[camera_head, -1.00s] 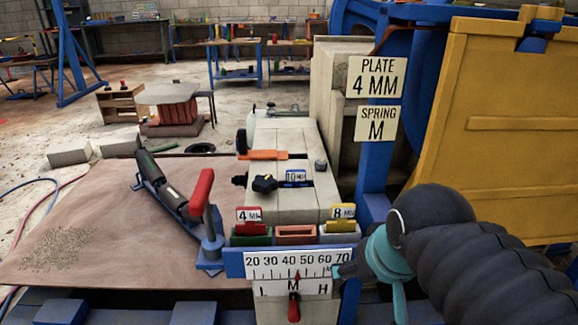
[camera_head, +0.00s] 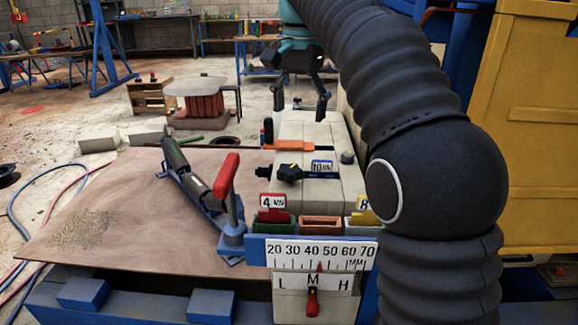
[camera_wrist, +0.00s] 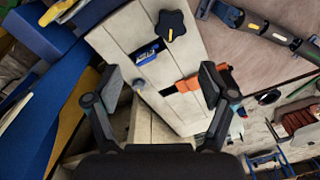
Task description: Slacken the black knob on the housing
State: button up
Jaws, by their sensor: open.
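The black knob (camera_head: 290,172) sits on top of the pale housing (camera_head: 318,200), beside a blue tag marked 10 (camera_head: 321,166). In the wrist view the knob (camera_wrist: 172,24) is star-shaped with a yellow mark, near the top of the picture, and the tag (camera_wrist: 149,53) lies below it. My gripper (camera_head: 300,98) hangs above the far end of the housing, fingers pointing down, spread and empty. In the wrist view my gripper (camera_wrist: 162,78) has its fingers either side of the housing's far part, apart from the knob.
An orange piece (camera_head: 288,145) lies across the housing behind the knob. A red-handled lever (camera_head: 227,180) stands to its left. Tagged bins, including a red one (camera_head: 320,228), and a scale plate (camera_head: 320,254) are in front. A yellow panel (camera_head: 535,120) stands right.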

aim_at(290, 169)
jog(key=shift+m, duration=0.3)
jog(key=f+b, duration=0.2)
jog(key=f, duration=0.2)
jog(key=w+a+f+b, duration=0.1)
jog(key=f+b, duration=0.1)
jog(key=f, duration=0.3)
jog(key=f+b, duration=0.2)
jog(key=f, duration=0.3)
jog(key=shift+w+a, duration=0.15)
jog(key=shift+a, duration=0.25)
jog(key=c, duration=1.1)
